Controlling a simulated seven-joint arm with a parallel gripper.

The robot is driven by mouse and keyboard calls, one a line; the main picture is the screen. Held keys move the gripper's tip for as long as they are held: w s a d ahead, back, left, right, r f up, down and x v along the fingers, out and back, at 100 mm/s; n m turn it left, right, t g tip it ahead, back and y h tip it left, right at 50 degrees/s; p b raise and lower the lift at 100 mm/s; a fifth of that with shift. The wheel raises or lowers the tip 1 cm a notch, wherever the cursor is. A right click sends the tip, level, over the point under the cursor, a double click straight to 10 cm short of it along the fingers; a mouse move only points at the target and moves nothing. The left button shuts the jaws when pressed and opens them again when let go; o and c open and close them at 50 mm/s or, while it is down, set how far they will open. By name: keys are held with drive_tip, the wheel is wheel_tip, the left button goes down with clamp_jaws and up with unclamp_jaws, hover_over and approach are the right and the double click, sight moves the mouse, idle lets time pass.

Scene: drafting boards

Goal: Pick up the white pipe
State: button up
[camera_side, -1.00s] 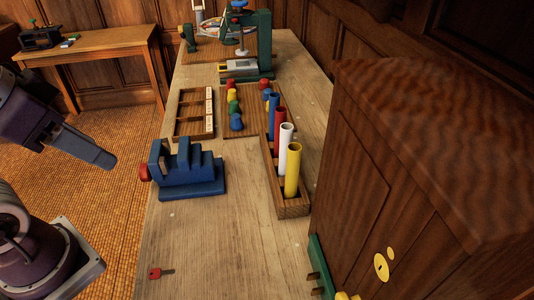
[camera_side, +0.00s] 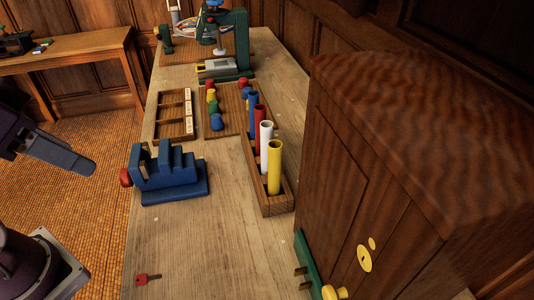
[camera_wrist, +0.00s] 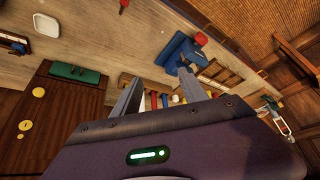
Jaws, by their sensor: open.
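The white pipe (camera_side: 266,144) stands upright in a wooden rack (camera_side: 278,205) on the table, between a red pipe (camera_side: 259,125) and a yellow pipe (camera_side: 274,168). A blue pipe (camera_side: 251,108) stands at the far end of the row. In the wrist view a small white end of the white pipe (camera_wrist: 176,98) shows between my fingers, well beyond them. My gripper (camera_wrist: 161,82) is open and empty. In the side view part of my gripper (camera_side: 85,166) shows at the left edge, off the table and well apart from the rack.
A blue stepped vise (camera_side: 170,180) with a red knob stands left of the rack. A wooden cabinet (camera_side: 360,190) stands close on the right. A red key (camera_side: 146,279) lies at the front left. The table in front of the rack is mostly clear.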

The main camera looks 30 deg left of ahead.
drive_tip(key=w+d+r+m+g, duration=0.1)
drive_tip(key=w+r+m, duration=0.15)
drive_tip(key=w, duration=0.45)
drive_tip(key=m+g, duration=0.4)
drive_tip(key=m, duration=0.4)
approach(266, 124)
drive_tip(key=s+a+f, duration=0.2)
drive_tip(key=s+a, duration=0.2)
drive_tip(key=w+d+f+m, duration=0.1)
drive_tip(key=f, duration=0.1)
drive_tip(key=w+d+f, duration=0.1)
drive_tip(key=w+f, duration=0.1)
drive_tip(key=f, duration=0.1)
drive_tip(key=w+d+f+m, duration=0.1)
drive_tip(key=d+f, duration=0.1)
drive_tip(key=shift+w+f+m+g, duration=0.15)
drive_tip(key=shift+f+m+g, duration=0.05)
drive_tip(key=shift+m+g, duration=0.15)
wheel_tip(266, 124, down, 7)
drive_tip(key=shift+w+d+f, duration=0.15)
drive_tip(key=shift+f, duration=0.1)
clamp_jaws()
